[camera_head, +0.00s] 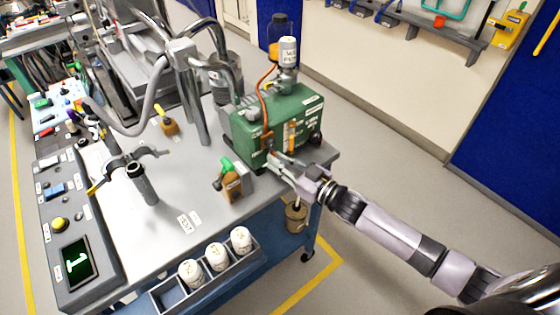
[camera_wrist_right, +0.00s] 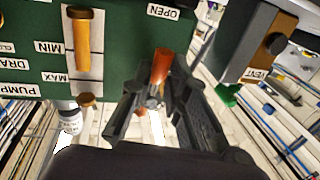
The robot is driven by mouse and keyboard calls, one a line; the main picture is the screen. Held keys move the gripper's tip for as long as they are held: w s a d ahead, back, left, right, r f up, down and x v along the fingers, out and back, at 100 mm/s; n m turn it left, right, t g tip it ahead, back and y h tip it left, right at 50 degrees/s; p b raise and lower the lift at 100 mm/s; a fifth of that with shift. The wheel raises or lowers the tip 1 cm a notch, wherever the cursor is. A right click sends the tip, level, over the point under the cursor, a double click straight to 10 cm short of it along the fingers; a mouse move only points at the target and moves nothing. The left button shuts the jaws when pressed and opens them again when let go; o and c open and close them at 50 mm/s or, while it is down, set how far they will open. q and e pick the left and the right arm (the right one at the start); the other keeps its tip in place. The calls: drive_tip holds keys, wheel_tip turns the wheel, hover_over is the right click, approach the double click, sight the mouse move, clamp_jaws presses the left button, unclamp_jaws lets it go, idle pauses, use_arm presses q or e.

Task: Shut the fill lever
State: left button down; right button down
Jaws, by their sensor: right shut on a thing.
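The green pump box (camera_head: 262,128) stands at the right end of the grey bench, and its front face fills the upper part of the wrist view (camera_wrist_right: 118,62). An orange-brown lever (camera_wrist_right: 162,65), apparently the fill lever, sticks out from this face below the OPEN label (camera_wrist_right: 163,12). My right gripper (camera_wrist_right: 158,92) is closed around the lever, whose outer end lies between the fingers. In the head view my right gripper (camera_head: 280,168) is at the front of the box and hides the lever. My left gripper is not in view.
An amber sight glass (camera_wrist_right: 81,45) with MIN and MAX labels is left of the lever. A brown block marked VENT (camera_wrist_right: 250,50) with a green handle is to the right; it shows on the bench (camera_head: 232,184).

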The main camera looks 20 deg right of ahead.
sight(251, 145)
drive_tip(key=m, duration=0.1)
drive_tip(key=a+m, duration=0.1)
drive_tip(key=m, duration=0.1)
drive_tip(key=a+m+t, duration=0.1)
drive_tip(key=m, duration=0.1)
drive_tip(key=shift+s+r+p, duration=0.15)
drive_tip(key=shift+s+p, duration=0.15)
drive_tip(key=shift+s, duration=0.05)
drive_tip(key=m, duration=0.3)
drive_tip(key=a+m+t, duration=0.1)
drive_tip(key=shift+s+r+m, duration=0.2)
drive_tip(key=shift+r+m, duration=0.1)
drive_tip(key=shift+r, duration=0.1)
drive_tip(key=m, duration=0.1)
drive_tip(key=r+m, duration=0.1)
drive_tip(key=m, duration=0.1)
drive_tip(key=a+m+h, duration=0.1)
drive_tip(key=m, duration=0.1)
drive_tip(key=shift+s+r+t, duration=0.15)
drive_tip(key=shift+s+t, duration=0.05)
drive_tip(key=shift+t, duration=0.2)
drive_tip(key=shift+s+a+r+m+t+h+p, duration=0.15)
drive_tip(key=shift+r+m+h, duration=0.1)
drive_tip(key=shift+m, duration=0.65)
drive_tip(key=shift+w+a+r+m+t+h+p, duration=0.15)
drive_tip(key=shift+r+m, duration=0.15)
drive_tip(key=shift+m, duration=0.6)
drive_tip(key=shift+s+r+m+t+h+p, duration=0.1)
drive_tip(key=shift+r+m+h, duration=0.15)
drive_tip(key=shift+m, duration=0.65)
